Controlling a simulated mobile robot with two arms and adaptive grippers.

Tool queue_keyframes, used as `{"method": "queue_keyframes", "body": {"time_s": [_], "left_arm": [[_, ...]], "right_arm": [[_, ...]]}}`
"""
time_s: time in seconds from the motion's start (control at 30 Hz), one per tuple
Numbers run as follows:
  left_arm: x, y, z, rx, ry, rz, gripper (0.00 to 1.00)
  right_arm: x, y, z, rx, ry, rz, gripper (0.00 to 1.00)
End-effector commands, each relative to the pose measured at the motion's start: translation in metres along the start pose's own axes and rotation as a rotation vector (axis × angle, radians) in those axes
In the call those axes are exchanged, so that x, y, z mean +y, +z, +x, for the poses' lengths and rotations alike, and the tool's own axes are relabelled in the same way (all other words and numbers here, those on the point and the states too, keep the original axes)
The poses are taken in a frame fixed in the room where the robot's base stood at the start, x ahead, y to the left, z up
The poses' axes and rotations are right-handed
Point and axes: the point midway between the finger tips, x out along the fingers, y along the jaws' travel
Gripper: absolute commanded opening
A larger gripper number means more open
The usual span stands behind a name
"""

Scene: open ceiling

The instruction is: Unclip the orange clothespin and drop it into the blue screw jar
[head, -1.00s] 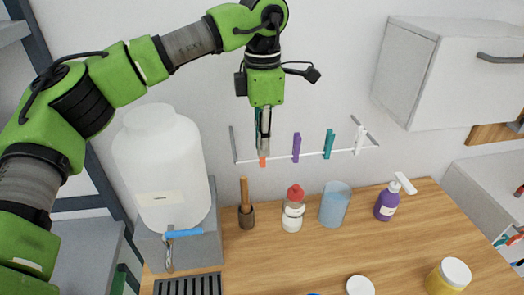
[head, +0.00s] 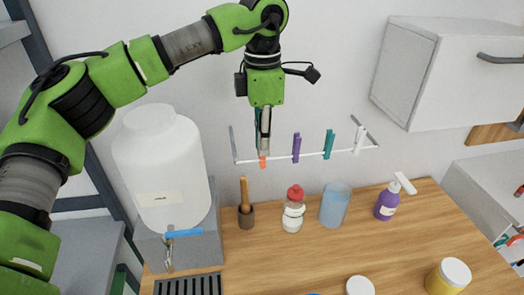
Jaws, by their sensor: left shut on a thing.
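The orange clothespin (head: 262,162) is on the white line at the left end of the wall rack. Only its lower tip shows below my gripper. My left gripper (head: 263,148) points down from above and is shut on the clothespin; its fingers hide the upper part. A small blue edge (head: 314,294) shows at the bottom of the picture; I cannot tell whether it is the blue screw jar. My right gripper is not in view.
Purple (head: 297,147), teal (head: 329,144) and white (head: 360,139) clothespins hang along the line (head: 312,154).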

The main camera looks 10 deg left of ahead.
Motion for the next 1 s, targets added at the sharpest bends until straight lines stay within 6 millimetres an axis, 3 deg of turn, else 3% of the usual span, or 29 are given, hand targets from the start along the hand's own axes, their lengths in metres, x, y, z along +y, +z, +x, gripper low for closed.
{"method": "queue_keyframes", "body": {"time_s": [0.47,1.0], "left_arm": [[0.000,0.000,-0.001,0.000,0.000,0.000,0.00],[0.003,0.000,-0.021,0.000,0.000,-0.001,0.00]], "right_arm": [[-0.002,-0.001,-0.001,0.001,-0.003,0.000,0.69],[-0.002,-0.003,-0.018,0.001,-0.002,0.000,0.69]]}}
